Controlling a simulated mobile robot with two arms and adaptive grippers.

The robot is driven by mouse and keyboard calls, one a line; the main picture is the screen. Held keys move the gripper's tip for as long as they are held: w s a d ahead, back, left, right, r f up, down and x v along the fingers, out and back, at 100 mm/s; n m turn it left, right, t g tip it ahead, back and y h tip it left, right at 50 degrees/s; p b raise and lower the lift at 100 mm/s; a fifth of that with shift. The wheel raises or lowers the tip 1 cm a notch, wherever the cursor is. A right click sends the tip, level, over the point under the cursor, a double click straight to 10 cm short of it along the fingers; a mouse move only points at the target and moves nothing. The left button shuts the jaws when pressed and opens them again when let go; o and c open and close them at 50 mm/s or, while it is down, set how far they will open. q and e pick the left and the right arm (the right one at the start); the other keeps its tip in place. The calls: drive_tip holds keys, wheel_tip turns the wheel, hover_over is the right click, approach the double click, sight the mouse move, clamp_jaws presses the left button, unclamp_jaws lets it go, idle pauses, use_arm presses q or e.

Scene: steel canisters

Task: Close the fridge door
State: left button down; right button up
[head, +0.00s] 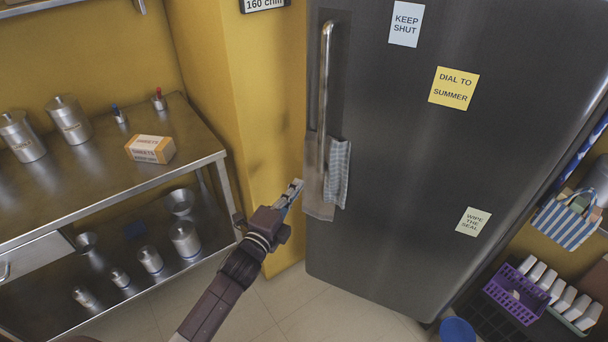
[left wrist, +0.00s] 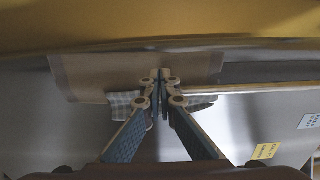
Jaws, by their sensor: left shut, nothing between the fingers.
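The fridge door (head: 390,170) is a tall dark steel panel in the head view, with paper notes on its front. Its long bar handle (head: 326,90) runs down near the left edge. A grey checked towel (head: 339,172) hangs over the lower handle; it also shows in the left wrist view (left wrist: 122,98). My left gripper (head: 297,186) is shut and empty, just left of the towel and the door's left edge. In the left wrist view its fingertips (left wrist: 163,76) meet in front of the towel. I cannot tell whether they touch it, or how far the door stands open.
A steel bench (head: 95,178) with canisters and a labelled box (head: 150,149) stands at the left, more canisters on its lower shelf. A yellow wall (head: 262,100) lies between bench and fridge. At right are a purple basket (head: 516,295), striped bag (head: 566,220) and blue bin (head: 457,330).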

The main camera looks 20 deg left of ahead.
sight(309, 169)
use_arm(q)
drive_tip(key=shift+w+d, duration=0.25)
drive_tip(key=shift+w, duration=1.05)
drive_tip(key=shift+w+d, duration=0.2)
drive_tip(key=shift+w, duration=1.1)
use_arm(e)
drive_tip(key=shift+r, duration=0.15)
